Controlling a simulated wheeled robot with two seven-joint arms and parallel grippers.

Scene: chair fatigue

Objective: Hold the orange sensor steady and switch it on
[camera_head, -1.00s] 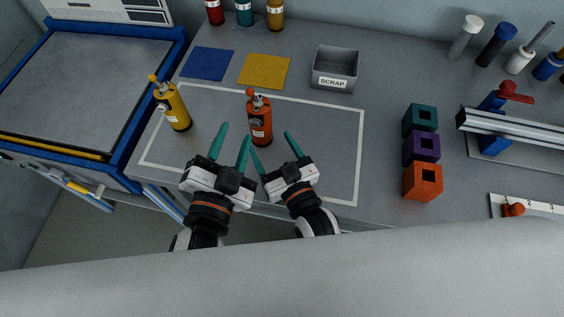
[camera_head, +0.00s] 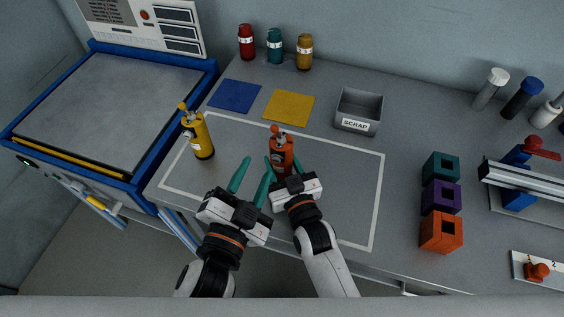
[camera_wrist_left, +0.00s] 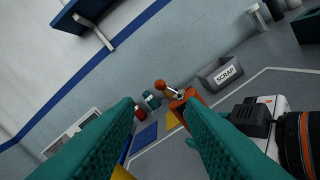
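The orange sensor (camera_head: 282,151), a bottle-like body with a round orange knob on top, stands upright on the grey table inside the white outline. In the left wrist view the sensor (camera_wrist_left: 178,108) shows its knob and a small metal lever beyond my fingers. My right gripper (camera_head: 281,165) has its fingers at the lower part of the sensor, one on each side; whether they press on it is hard to see. My left gripper (camera_head: 256,168) is open and empty, in front and to the left of the sensor.
A yellow sensor (camera_head: 199,138) stands left of the orange one. Blue (camera_head: 236,95) and yellow (camera_head: 288,107) squares lie behind, with a grey scrap bin (camera_head: 358,112). Teal, purple and orange blocks (camera_head: 441,231) stand at the right. Both my grippers are close together.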

